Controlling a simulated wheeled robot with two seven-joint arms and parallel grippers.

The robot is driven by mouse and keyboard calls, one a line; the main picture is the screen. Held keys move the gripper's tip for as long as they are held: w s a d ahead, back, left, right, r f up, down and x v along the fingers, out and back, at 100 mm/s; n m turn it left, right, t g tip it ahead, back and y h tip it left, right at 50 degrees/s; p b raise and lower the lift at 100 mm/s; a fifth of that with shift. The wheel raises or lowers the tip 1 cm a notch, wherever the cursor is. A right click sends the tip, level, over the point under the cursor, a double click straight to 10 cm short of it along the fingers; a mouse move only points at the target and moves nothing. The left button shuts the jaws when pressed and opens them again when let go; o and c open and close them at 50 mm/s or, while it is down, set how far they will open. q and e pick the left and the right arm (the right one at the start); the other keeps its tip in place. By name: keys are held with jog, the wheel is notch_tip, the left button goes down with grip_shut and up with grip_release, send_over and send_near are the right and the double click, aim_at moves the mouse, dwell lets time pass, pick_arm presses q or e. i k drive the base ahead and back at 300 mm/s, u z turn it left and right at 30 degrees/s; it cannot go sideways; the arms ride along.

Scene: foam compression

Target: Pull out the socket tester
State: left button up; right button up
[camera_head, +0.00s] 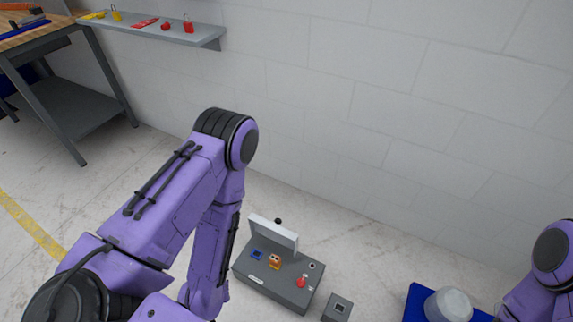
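A grey box (262,279) with an upright light panel along its back edge stands low in front of the wall. On its top are a blue socket (257,254), an orange-yellow piece (275,262) and a red piece (301,281). I cannot tell which of these is the socket tester. My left arm reaches in beside the box on its left; its gripper is out of view below the bottom edge. My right arm shows only at the lower right edge, and its gripper is not in view.
A smaller grey box (337,308) stands right of the larger one. A blue base (416,301) with a grey round-topped object (452,304) is further right. A wall shelf (150,33) holds padlocks and small red items. A workbench (40,38) stands upper left.

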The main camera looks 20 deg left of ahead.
aim_at(275, 260)
jog(key=u, duration=0.8)
jog(key=k, duration=0.7)
jog(key=z, duration=0.85)
jog(key=i, duration=0.95)
jog(key=u, duration=2.35)
